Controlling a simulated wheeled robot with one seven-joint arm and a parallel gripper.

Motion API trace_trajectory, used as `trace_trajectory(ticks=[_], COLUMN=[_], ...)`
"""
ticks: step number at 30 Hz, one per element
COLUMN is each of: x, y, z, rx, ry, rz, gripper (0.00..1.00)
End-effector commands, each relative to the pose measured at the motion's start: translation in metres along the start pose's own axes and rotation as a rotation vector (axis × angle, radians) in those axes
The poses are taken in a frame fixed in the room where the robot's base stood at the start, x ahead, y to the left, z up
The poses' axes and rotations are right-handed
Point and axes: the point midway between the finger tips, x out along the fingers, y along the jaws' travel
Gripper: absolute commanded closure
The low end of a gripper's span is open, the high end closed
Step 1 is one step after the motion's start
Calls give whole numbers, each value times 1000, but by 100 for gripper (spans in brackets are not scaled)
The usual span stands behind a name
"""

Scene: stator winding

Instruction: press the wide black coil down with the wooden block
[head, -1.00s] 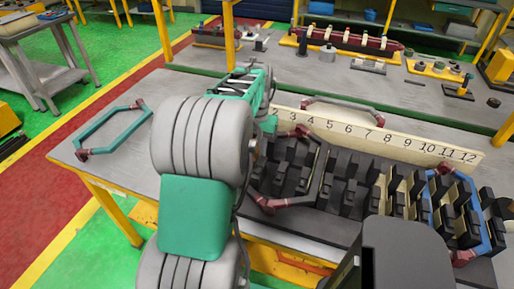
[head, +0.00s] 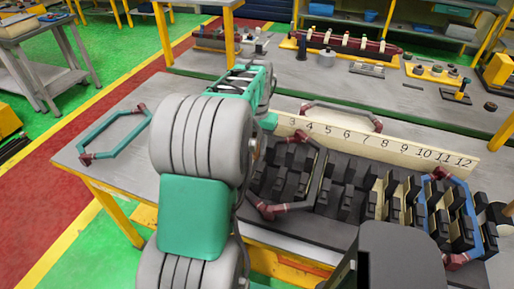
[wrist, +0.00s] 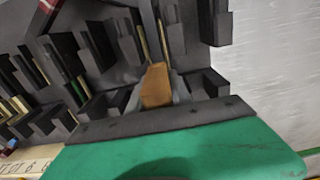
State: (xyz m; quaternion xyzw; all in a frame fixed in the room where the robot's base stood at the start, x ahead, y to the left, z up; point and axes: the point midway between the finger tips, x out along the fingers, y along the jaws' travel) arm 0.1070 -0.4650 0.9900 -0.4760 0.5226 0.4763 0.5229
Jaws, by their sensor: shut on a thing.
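A black coil with dark red ends (head: 324,172) sits over the left part of the slotted stator block (head: 290,228) in the head view. One of its red ends shows in the wrist view at the top left corner (wrist: 45,7). My gripper (wrist: 158,90) is shut on a wooden block (wrist: 157,86), low among the dark stator teeth near the stator's end. Whether the block touches a coil cannot be told. In the head view my arm hides the gripper and the block.
A second dark coil (head: 345,109) lies behind the numbered board (head: 400,146). A blue coil (head: 473,205) sits in the stator's right part. A teal coil (head: 108,133) lies on the table (head: 130,165) at left. A bench with parts (head: 285,75) stands behind.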

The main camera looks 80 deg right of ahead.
Motion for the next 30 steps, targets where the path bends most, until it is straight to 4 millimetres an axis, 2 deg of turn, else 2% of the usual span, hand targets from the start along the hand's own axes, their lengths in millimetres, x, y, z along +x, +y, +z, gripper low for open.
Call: trace_trajectory(ticks=[1,18,27,30], x=[-11,-76,-76,-77], y=[0,0,0,-9], z=[0,0,0,3], rx=[0,0,-1,-21], ry=[1,1,1,2], rz=[0,0,0,0], gripper=[100,100,100,100])
